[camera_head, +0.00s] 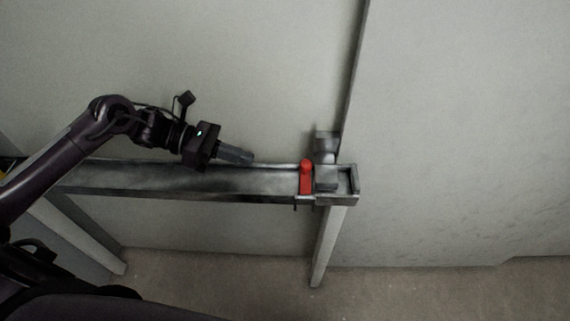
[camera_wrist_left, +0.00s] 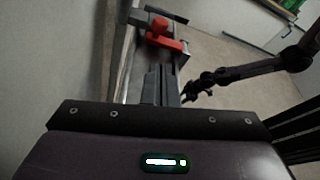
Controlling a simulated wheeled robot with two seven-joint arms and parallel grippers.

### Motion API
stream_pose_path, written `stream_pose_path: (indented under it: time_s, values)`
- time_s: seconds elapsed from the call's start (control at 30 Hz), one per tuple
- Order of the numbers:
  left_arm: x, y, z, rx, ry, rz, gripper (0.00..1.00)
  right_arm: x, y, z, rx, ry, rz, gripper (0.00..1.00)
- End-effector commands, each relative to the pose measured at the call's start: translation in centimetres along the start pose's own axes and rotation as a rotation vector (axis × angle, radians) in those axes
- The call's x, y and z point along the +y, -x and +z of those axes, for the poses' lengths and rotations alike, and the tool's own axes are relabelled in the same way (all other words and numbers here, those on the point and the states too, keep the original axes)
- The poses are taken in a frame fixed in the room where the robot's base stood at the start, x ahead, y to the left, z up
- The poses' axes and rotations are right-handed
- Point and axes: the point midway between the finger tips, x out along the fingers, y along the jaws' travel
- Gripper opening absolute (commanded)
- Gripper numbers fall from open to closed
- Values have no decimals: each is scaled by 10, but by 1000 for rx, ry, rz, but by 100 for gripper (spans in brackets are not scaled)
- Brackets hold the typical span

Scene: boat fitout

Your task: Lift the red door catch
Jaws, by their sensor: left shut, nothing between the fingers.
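The red door catch (camera_head: 306,179) sits across the right part of a grey metal rail, beside a grey block. It has a round knob at one end, and in the left wrist view (camera_wrist_left: 163,40) the knob stands out from a flat red arm. My left gripper (camera_head: 251,158) is shut and empty, just above the rail and to the left of the catch, with a gap between them. Its fingers point at the catch in the left wrist view (camera_wrist_left: 162,78). A dark arm, seemingly my right, shows there with its gripper (camera_wrist_left: 198,92); its jaw state is unclear.
The catch's metal rail (camera_head: 190,180) stands on slanted legs along a pale wall (camera_head: 250,60). A pale panel (camera_head: 460,130) fills the right, its edge beside the rail's end. Bare floor (camera_head: 220,280) shows below. A small grey bracket (camera_head: 326,145) rises behind the catch.

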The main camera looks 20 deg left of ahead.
Motion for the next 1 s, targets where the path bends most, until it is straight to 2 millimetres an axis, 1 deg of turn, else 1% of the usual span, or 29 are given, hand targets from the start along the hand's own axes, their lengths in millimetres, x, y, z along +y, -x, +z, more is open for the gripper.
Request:
stream_pose_path:
  time_s: [0.07, 0.17, 0.27, 0.5, 0.6, 0.7, 0.8, 1.0]
  values:
    - [0, -3, 0, -1, 0, 0, 0, 0, 0, 0, 0, 0, 0, 48]
    - [0, -12, 1, -5, 0, -1, 0, 0, 0, 2, -1, 0, 0, 48]
    - [-1, -28, 3, -5, -2, -2, 0, 0, -1, 6, -4, 1, 0, 48]
    - [-1, -72, 3, -5, 0, -2, 0, 0, -2, 18, -8, 3, 0, 48]
    - [-1, -86, 2, -4, 1, -2, 0, 0, -3, 24, -12, 4, 0, 48]
    - [0, -95, 1, -3, 1, 0, 0, 1, -5, 29, -14, 4, 0, 48]
    - [0, -99, 0, 0, 1, 1, 0, 0, -7, 32, -17, 5, 0, 48]
    - [0, -100, 0, 1, 1, 1, 0, 0, -7, 32, -17, 5, 0, 48]
